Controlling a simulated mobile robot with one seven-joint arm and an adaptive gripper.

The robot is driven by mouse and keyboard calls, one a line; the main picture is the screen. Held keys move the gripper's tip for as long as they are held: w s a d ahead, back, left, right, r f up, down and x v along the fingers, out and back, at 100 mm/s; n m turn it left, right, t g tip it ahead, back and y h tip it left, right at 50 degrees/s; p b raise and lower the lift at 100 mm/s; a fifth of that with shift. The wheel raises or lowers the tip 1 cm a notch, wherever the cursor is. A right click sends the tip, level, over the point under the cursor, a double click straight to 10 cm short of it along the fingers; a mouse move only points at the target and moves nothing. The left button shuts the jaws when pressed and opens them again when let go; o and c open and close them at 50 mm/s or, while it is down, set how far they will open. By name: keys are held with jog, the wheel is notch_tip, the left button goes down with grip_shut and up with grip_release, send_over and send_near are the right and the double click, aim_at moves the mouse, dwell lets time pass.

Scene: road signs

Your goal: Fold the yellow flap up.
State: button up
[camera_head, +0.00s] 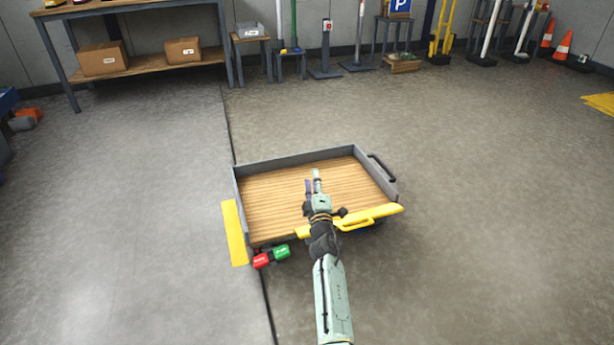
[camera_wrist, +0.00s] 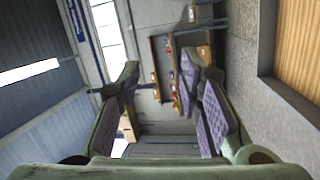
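The yellow flap (camera_head: 372,217) with a yellow bar handle lies folded outward and roughly flat along the near right edge of a low cart with a wooden deck (camera_head: 275,207). My arm crosses in front of the flap's left end and hides part of it. My gripper (camera_head: 313,182) is over the deck, beyond the flap and apart from it. In the wrist view, the two fingers with purple pads stand apart with nothing between them (camera_wrist: 160,85). The flap does not show in the wrist view.
Grey walls (camera_head: 295,158) line the cart's back and sides, with a black handle (camera_head: 381,168) at right. A yellow strip (camera_head: 235,232) lies left, near red (camera_head: 261,261) and green (camera_head: 281,252) pedals. The surrounding floor is clear. Shelves and signs stand along the back wall.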

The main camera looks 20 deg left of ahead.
jog(key=shift+s+a+r+y, duration=0.2)
jog(key=shift+s+a+r, duration=0.15)
jog(key=shift+r, duration=0.35)
jog(key=shift+s+a+r+y, duration=0.2)
jog(key=shift+a+r, duration=0.25)
jog(key=shift+r, duration=0.2)
